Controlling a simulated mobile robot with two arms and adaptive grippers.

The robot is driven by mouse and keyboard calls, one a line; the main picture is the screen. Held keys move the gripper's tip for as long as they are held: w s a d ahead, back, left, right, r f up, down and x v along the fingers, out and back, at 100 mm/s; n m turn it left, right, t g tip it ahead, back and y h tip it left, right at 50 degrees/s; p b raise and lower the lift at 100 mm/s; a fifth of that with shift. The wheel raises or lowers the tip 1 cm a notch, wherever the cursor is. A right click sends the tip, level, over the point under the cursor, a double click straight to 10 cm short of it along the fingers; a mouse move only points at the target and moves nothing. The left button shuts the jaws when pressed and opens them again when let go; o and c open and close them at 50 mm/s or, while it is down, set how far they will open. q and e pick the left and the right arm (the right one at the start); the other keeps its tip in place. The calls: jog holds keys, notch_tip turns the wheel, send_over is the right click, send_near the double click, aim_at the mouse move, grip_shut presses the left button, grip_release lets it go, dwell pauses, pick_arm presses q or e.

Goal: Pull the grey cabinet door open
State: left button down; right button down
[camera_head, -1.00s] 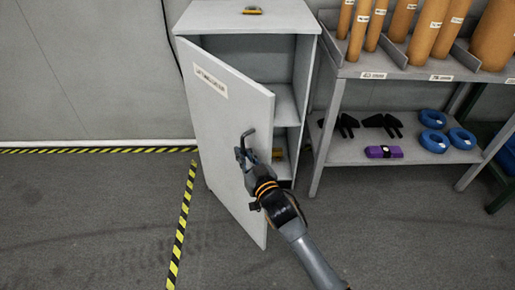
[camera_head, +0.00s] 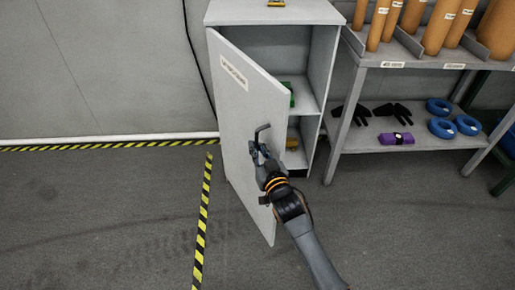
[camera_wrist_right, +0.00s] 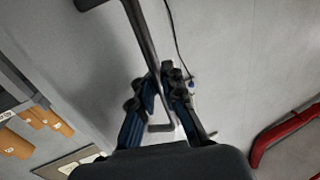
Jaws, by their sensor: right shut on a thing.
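The grey cabinet (camera_head: 320,75) stands at the centre of the head view. Its grey door (camera_head: 245,110), with a white label near the top, is hinged on the left and stands part open, swung out toward me. A dark bar handle (camera_head: 263,130) is on the door's free-edge side; it also shows in the right wrist view (camera_wrist_right: 143,30). My right gripper (camera_head: 258,150) is shut on the handle, its blue fingers around the bar in the right wrist view (camera_wrist_right: 162,88). My left gripper is not in view.
Inside the cabinet are shelves with a green item (camera_head: 287,94) and a yellowish item (camera_head: 292,144). A rack (camera_head: 350,125) with orange cylinders and blue rings stands to the right. Yellow-black floor tape (camera_head: 203,215) runs left of the door; the floor there is clear.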

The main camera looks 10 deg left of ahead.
jog(key=shift+s+d+f, duration=0.1)
jog(key=shift+d+f, duration=0.05)
jog(key=shift+f, duration=0.25)
jog(key=c, duration=1.8)
grip_release()
jog(key=shift+o, duration=0.4)
jog(key=shift+r, duration=0.3)
jog(key=v, duration=1.2)
jog(key=shift+c, duration=0.2)
